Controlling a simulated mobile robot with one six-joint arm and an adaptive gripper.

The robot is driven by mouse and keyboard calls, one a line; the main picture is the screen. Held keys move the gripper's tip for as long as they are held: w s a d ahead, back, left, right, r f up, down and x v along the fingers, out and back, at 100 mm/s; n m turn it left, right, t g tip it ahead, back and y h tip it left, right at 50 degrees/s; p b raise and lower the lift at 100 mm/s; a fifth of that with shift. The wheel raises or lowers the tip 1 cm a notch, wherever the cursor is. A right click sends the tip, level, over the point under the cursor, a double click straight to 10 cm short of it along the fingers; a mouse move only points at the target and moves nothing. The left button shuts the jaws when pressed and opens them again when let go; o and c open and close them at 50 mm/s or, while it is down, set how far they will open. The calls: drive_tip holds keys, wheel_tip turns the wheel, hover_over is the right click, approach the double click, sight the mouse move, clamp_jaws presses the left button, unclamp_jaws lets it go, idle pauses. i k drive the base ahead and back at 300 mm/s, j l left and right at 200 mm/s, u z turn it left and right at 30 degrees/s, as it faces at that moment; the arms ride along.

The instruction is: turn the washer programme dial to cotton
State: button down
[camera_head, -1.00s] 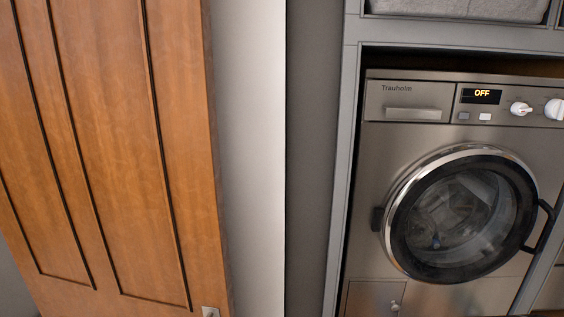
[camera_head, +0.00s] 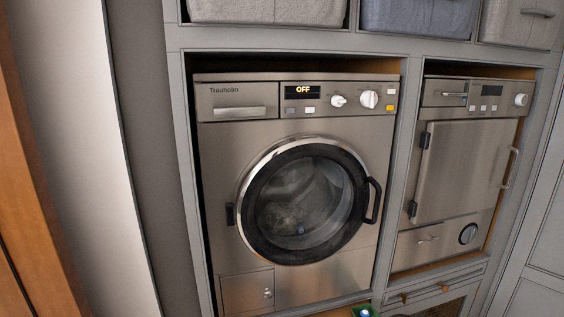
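The washer (camera_head: 230,150) is a steel front-loader set in a grey cabinet, in the middle of the view. Its control panel has a display (camera_head: 303,91) reading OFF. To the right of the display are a smaller white knob (camera_head: 338,101) and a larger white dial (camera_head: 369,99). The programme labels around them are too small to read, so I cannot tell which one is the programme dial or where it points. The round door (camera_head: 300,200) is shut, with laundry seen dimly behind the glass. My gripper is not in view.
A second steel appliance (camera_head: 463,165) with its own knob (camera_head: 520,100) stands right of the washer. Fabric bins (camera_head: 415,15) fill the shelf above. A wooden door (camera_head: 25,190) edges the left side.

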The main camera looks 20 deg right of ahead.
sight(368, 99)
drive_tip(key=k+l, duration=0.15)
drive_tip(key=l, duration=0.3)
drive_tip(key=k+l+u, duration=0.1)
drive_tip(key=l, duration=0.3)
drive_tip(key=k+l, duration=0.2)
drive_tip(key=l, duration=0.25)
drive_tip(key=k+l+u, duration=0.15)
drive_tip(key=l, duration=0.25)
drive_tip(key=k+l, duration=0.15)
drive_tip(key=l, duration=0.25)
